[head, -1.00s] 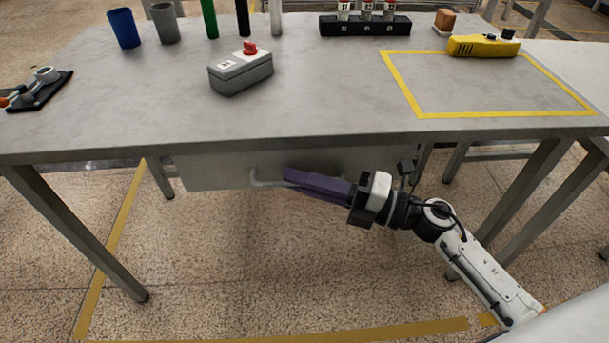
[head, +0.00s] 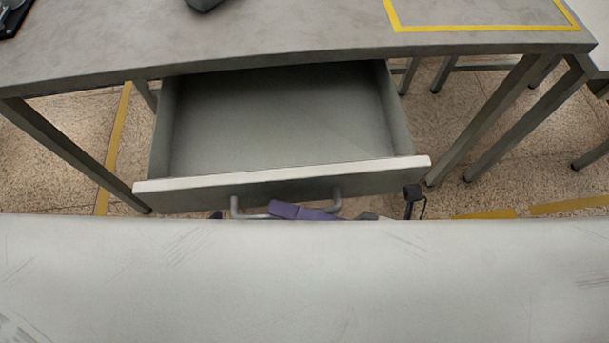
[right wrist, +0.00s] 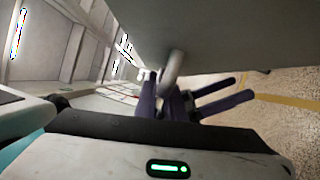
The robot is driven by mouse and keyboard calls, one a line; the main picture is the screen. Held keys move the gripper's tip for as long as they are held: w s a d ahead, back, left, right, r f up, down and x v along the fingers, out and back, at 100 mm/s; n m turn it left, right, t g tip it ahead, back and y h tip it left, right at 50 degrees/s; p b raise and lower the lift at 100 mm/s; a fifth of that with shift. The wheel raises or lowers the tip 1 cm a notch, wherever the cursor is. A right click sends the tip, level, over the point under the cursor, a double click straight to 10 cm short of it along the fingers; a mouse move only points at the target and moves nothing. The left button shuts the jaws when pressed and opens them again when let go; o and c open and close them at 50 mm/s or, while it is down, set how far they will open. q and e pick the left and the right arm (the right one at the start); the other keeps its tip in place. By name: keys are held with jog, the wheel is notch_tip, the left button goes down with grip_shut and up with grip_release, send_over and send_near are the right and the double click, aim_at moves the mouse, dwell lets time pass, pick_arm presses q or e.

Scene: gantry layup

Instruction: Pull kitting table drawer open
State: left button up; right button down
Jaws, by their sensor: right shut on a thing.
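The kitting table (head: 300,45) spans the top of the head view. Its drawer (head: 280,115) is pulled well out, and its inside looks empty. The drawer front carries a grey bar handle (head: 235,208). My right gripper (head: 290,210) shows purple fingers at the handle, and the rest of it is hidden behind a large pale surface. In the right wrist view the purple fingers (right wrist: 175,103) are shut around the handle (right wrist: 171,70), under the drawer front (right wrist: 225,35). My left gripper is not in view.
A large pale surface fills the lower part of the head view and hides the floor there. Table legs (head: 70,150) stand left and right of the drawer. Yellow tape (head: 115,145) marks the speckled floor.

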jog(key=shift+s+d, duration=0.1)
jog(key=shift+s, duration=0.25)
jog(key=c, duration=1.8)
grip_release()
jog(key=shift+c, duration=0.2)
jog(key=shift+d, duration=0.1)
jog(key=v, duration=1)
jog(key=shift+f, duration=0.1)
